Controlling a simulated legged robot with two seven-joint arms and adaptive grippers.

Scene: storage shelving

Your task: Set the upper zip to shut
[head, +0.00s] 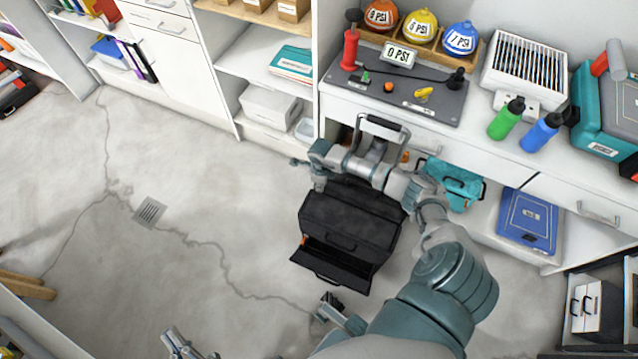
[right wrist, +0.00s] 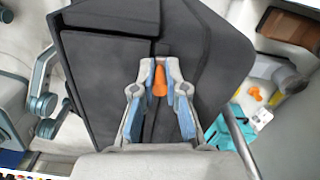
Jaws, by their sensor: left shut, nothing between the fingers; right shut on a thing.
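A black bag-like case (head: 352,222) stands on the floor below the counter. Its front lower part (head: 330,262) hangs out like an open tray, with a small orange tab (head: 305,240) at its left side. My right arm reaches over the case, and my right gripper (head: 319,184) is at its upper left. In the right wrist view my right gripper (right wrist: 160,68) is shut on an orange zip pull (right wrist: 160,84) against the dark case (right wrist: 100,75). A dark seam runs by the pull. My left gripper (head: 180,345) is shut and empty at the bottom edge, far from the case.
A white counter (head: 420,130) above the case holds a grey board (head: 400,92), a white vented box (head: 524,70) and two bottles. A teal bag (head: 455,186) and a blue case (head: 527,220) sit on the low shelf to the right.

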